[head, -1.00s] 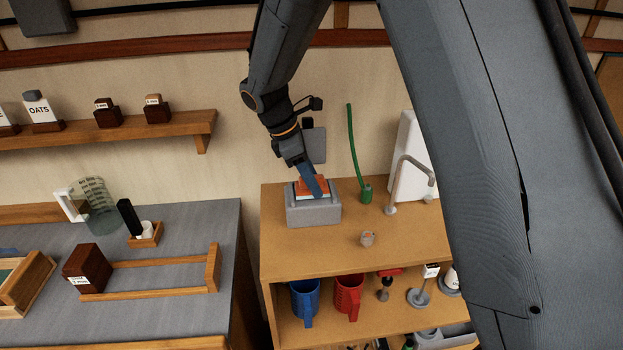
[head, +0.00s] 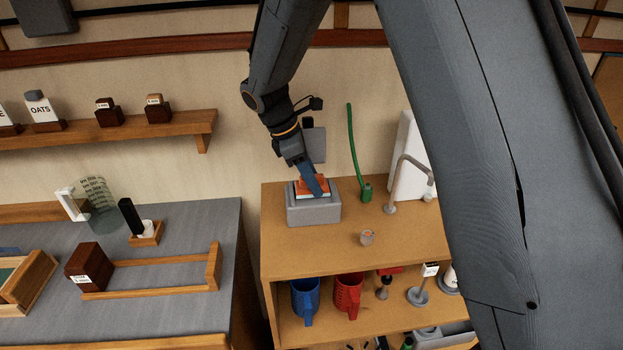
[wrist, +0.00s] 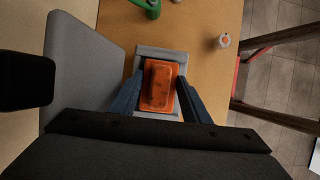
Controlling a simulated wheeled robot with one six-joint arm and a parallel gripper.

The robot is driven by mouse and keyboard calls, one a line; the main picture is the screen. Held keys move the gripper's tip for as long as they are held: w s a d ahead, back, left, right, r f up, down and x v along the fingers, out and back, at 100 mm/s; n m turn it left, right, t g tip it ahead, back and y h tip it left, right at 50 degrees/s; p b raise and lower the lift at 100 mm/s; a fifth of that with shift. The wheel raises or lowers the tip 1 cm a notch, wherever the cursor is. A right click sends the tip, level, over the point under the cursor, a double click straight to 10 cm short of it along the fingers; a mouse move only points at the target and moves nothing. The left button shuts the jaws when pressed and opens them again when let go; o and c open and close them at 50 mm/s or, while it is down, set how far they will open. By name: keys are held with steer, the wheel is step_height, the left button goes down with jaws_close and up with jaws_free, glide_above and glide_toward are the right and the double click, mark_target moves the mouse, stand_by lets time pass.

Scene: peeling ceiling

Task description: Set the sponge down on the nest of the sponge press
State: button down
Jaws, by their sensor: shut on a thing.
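The orange sponge (wrist: 158,87) is between the two blue fingers of my gripper (wrist: 158,95) in the wrist view. My gripper (head: 314,187) is shut on it, right over the sponge press. The grey sponge press (head: 313,213) stands on the wooden cabinet top, with its raised grey plate (head: 316,145) upright behind. In the head view the sponge (head: 309,184) shows as an orange patch at the top of the press, partly hidden by a finger. It looks level and in or just over the nest; I cannot tell whether it touches.
A green upright stem (head: 352,150) and a grey tap (head: 402,180) stand right of the press. Blue (head: 305,300) and red (head: 348,295) mugs are on the shelf below.

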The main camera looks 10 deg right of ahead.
steer(key=shift+w+d+f, duration=0.1)
steer(key=shift+f, duration=0.1)
steer(key=c, duration=1)
jaws_free()
steer(key=shift+o, duration=0.3)
steer(key=shift+o, duration=0.2)
steer(key=shift+w+r+p, duration=0.1)
steer(key=shift+r+p, duration=0.35)
steer(key=shift+r, duration=0.15)
steer(key=p+v, duration=0.1)
steer(key=v, duration=0.2)
steer(key=p+v, duration=0.1)
steer(key=v, duration=0.3)
steer(key=shift+a, duration=0.3)
steer(key=shift+s+r, duration=0.15)
steer(key=shift+s, duration=0.05)
steer(key=shift+s+a, duration=0.1)
